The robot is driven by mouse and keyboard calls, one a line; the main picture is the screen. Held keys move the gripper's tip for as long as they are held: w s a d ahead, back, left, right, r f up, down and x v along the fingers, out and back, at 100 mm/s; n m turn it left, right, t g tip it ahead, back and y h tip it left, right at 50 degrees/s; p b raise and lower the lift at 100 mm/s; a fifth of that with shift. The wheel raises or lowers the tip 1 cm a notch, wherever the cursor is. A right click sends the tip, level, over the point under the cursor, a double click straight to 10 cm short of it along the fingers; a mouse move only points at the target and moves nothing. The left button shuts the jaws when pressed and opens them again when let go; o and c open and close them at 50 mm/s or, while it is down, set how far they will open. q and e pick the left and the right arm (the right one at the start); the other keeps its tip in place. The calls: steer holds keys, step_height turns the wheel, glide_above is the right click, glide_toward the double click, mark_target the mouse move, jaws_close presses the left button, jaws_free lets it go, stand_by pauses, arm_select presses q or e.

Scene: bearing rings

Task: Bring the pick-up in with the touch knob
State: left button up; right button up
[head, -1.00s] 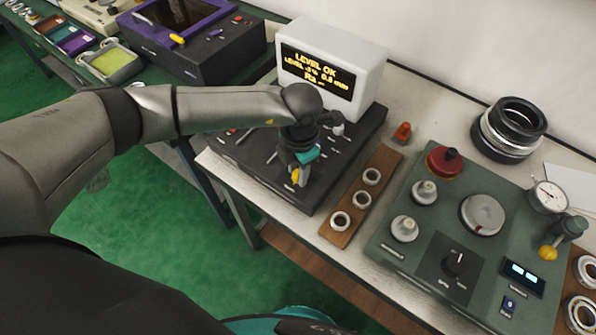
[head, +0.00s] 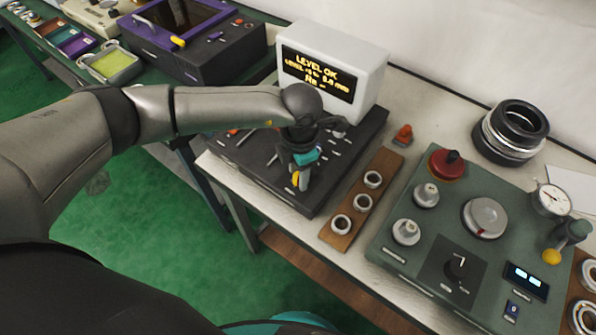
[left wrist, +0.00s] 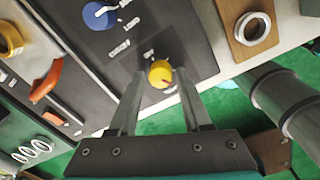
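The touch-level display (head: 320,72) is a white box with yellow text reading "LEVEL OK", a level line ending in mm, and an "Ra" line. In front of it lies a dark control panel (head: 258,160) with several knobs and switches. A yellow knob (left wrist: 160,73) near the panel's front edge shows between my left fingers in the left wrist view; it also shows in the head view (head: 296,179). My left gripper (left wrist: 161,71) points down over this knob, its fingers either side with slight gaps. Contact is not visible. My right gripper is not in view.
A blue knob (left wrist: 99,15) and an orange handle (left wrist: 46,81) are on the same panel. A wooden strip (head: 340,238) with three rings lies to the right. Beyond it stands a green tester (head: 400,258) with knobs and a dial gauge (head: 551,198).

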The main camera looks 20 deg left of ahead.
arm_select(q)
steer(key=shift+o, duration=1.1)
step_height(320, 180, up, 15)
steer(key=p, duration=0.1)
steer(key=shift+s+d, duration=0.2)
steer(key=shift+s, duration=0.05)
steer(key=shift+r, duration=0.1)
